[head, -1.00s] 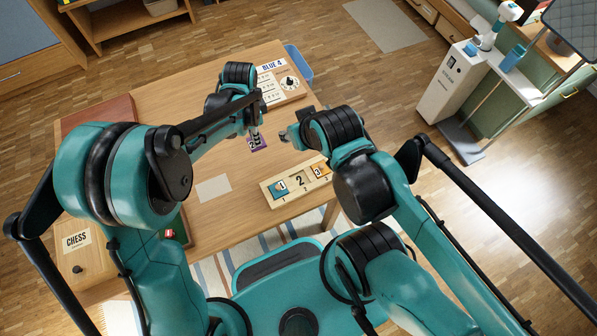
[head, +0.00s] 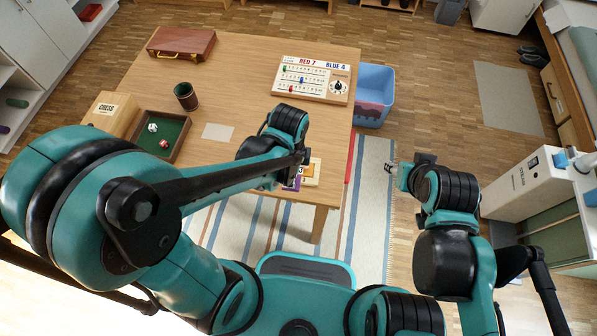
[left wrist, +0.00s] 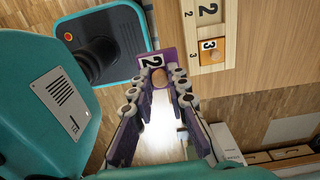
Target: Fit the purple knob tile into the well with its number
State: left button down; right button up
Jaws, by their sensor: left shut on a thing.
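My left gripper (left wrist: 157,88) is shut on the purple knob tile (left wrist: 150,61), marked 2, and holds it by its knob. In the head view, the purple tile (head: 291,184) shows beneath my left forearm, which hides most of the gripper. The wooden number board (left wrist: 188,42) lies beside the tile in the left wrist view; its 2 well (left wrist: 207,10) is empty. The orange tile (left wrist: 212,52) sits in its 3 well. In the head view my arm covers most of the board (head: 317,172). My right gripper (head: 389,168) is off the table's right side; its fingers are too small to judge.
A scoreboard (head: 311,81), dice tray (head: 185,139), dice cup (head: 186,96), chess box (head: 111,113) and brown case (head: 181,43) stand on the table. A blue bin (head: 373,92) is beside its right edge.

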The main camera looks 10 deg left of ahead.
pick_arm(q)
jog(key=w+a+f+b, duration=0.1)
jog(key=w+f, duration=0.1)
jog(key=w, duration=0.1)
jog(key=w+a+f+b, duration=0.1)
jog(key=w+a+f, duration=0.1)
jog(key=w, duration=0.1)
jog(key=w+a+f+b, duration=0.2)
jog(key=w, duration=0.2)
jog(key=shift+f, duration=0.4)
jog(key=shift+w+f, duration=0.1)
jog(key=shift+f, duration=0.05)
notch_tip(320, 180, down, 4)
jog(key=shift+r+b, duration=0.1)
jog(key=shift+b, duration=1)
jog(key=c, duration=1.5)
grip_release()
